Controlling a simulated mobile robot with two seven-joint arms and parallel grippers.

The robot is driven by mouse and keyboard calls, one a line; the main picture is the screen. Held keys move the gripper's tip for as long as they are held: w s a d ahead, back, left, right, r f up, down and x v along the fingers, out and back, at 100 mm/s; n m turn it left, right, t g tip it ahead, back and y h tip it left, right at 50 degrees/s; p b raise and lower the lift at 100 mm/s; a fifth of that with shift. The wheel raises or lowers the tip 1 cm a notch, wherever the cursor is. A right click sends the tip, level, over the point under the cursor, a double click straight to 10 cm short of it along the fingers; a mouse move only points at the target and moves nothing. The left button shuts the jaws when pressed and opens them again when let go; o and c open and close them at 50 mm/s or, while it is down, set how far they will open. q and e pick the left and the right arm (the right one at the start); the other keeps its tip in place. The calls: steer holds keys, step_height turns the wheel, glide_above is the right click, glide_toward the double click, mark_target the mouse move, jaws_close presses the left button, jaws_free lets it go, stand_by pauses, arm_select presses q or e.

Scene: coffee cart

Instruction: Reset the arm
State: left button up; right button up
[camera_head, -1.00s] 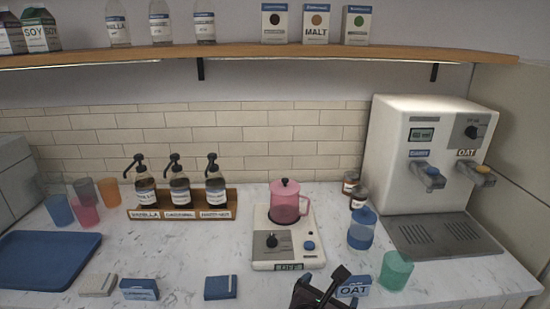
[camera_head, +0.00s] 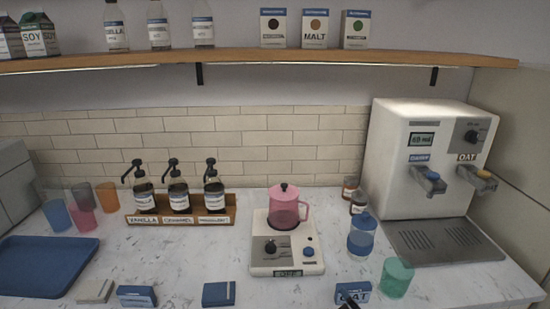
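Only a small dark tip of one of my grippers (camera_head: 348,306) shows at the bottom edge in the head view, just below the blue OAT box (camera_head: 353,292). I cannot tell whether it touches the box or whether it is open or shut. No other gripper is in view. A pink pitcher (camera_head: 284,208) with a black-knobbed lid stands on the white heater (camera_head: 287,258). Nothing is seen held.
The white dispenser (camera_head: 420,160) stands at the right with its drip tray (camera_head: 445,240). A green cup (camera_head: 396,277) and a blue jar (camera_head: 362,237) stand before it. Pump bottles in a rack (camera_head: 180,218), cups and a blue tray (camera_head: 45,266) are left.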

steer(key=s+d+f+m+g, duration=0.1)
steer(key=s+d+f+m, duration=0.2)
steer(key=s+d+f, duration=0.3)
steer(key=s+d+f+m+g+h, duration=0.1)
steer(key=s+d+f+m, duration=0.3)
steer(key=s+d, duration=0.6)
step_height(320, 180, down, 2)
steer(key=shift+s+f+m+h, duration=0.15)
steer(key=shift+s+m+h, duration=0.15)
steer(key=shift+s, duration=0.1)
